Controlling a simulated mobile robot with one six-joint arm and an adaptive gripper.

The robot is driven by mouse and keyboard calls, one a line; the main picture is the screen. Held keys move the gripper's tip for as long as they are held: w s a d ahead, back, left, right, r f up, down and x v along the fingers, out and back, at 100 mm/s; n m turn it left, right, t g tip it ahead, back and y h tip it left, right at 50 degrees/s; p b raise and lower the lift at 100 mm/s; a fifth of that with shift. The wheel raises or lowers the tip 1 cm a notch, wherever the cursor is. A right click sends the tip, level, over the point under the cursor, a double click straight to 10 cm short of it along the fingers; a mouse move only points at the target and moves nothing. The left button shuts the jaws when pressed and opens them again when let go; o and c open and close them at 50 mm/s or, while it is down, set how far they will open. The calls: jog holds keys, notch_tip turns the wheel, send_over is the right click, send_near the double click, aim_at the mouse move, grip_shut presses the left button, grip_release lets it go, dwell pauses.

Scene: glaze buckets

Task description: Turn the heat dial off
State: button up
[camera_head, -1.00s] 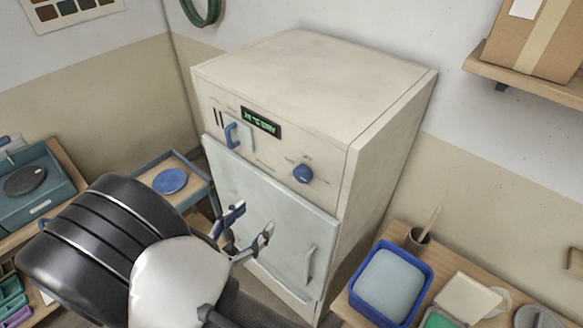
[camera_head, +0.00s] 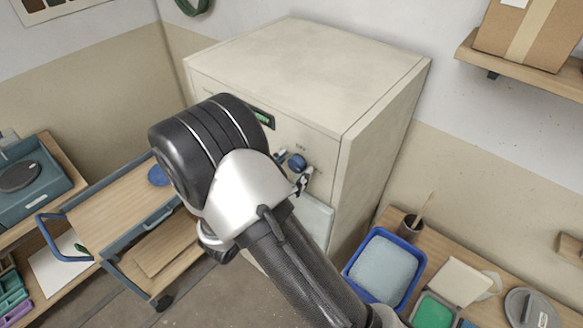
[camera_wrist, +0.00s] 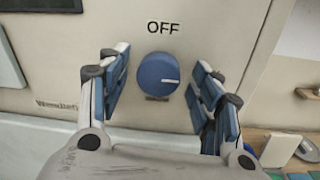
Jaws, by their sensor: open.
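The heat dial (camera_wrist: 158,75) is a round blue knob on the cream front panel of the kiln (camera_head: 310,75). In the wrist view its white pointer line points to the right, and the word OFF is printed above it. It also shows in the head view (camera_head: 297,163). My gripper (camera_wrist: 158,92) is open, with one blue-padded finger to the left of the dial and one to the right. Gaps show between the pads and the dial. In the head view my arm hides the lever and most of the display and door.
A wooden-topped cart (camera_head: 120,205) stands at the left with a blue disc (camera_head: 158,176) on it. At the right, a bench holds a blue bucket (camera_head: 384,268) and a cup with a brush (camera_head: 411,228). A shelf with a cardboard box (camera_head: 530,35) is above.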

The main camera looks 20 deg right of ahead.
jog(key=shift+c, duration=0.6)
jog(key=c, duration=0.9)
